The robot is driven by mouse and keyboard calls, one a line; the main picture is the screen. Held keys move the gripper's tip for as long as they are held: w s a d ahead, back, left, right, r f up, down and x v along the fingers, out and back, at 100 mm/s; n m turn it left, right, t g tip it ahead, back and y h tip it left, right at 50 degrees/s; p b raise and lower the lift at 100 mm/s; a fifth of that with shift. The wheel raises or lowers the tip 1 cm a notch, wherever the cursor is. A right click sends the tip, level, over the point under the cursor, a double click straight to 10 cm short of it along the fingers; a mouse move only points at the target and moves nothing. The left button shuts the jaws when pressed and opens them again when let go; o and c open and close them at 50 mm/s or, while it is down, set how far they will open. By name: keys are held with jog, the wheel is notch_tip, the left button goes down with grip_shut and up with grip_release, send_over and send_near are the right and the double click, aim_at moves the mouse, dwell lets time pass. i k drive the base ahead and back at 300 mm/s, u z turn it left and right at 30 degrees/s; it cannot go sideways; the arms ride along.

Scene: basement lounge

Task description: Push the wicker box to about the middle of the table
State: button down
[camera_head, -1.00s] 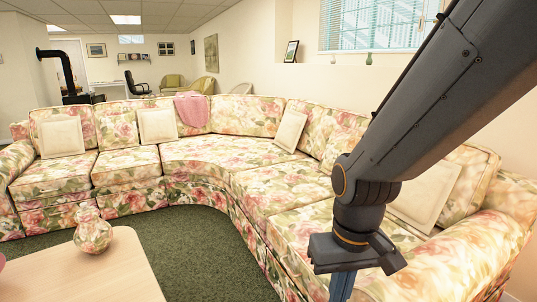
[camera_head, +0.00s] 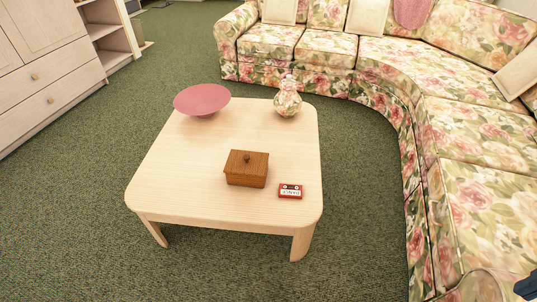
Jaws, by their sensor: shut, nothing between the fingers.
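The wicker box (camera_head: 246,169) is a brown lidded box with a small dark knob. It sits upright on the pale wooden table (camera_head: 180,185), a little right of the middle and toward the near edge. My gripper (camera_head: 526,288) shows only as a dark blue tip at the lower right edge of the picture. It is shut and empty, far to the right of the table and apart from the box. The rest of my gripper and arm is out of view.
A red cassette (camera_head: 290,191) lies just right of the box. A pink bowl (camera_head: 202,99) and a floral vase (camera_head: 287,98) stand at the table's far side. A floral sofa (camera_head: 465,130) curves behind and right. Green carpet (camera_head: 80,220) is clear on the left and in front.

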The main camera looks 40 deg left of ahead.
aim_at(248, 181)
jog(key=u, duration=1)
jog(key=k, duration=0.55)
jog(key=u, duration=0.55)
jog(key=i, duration=0.5)
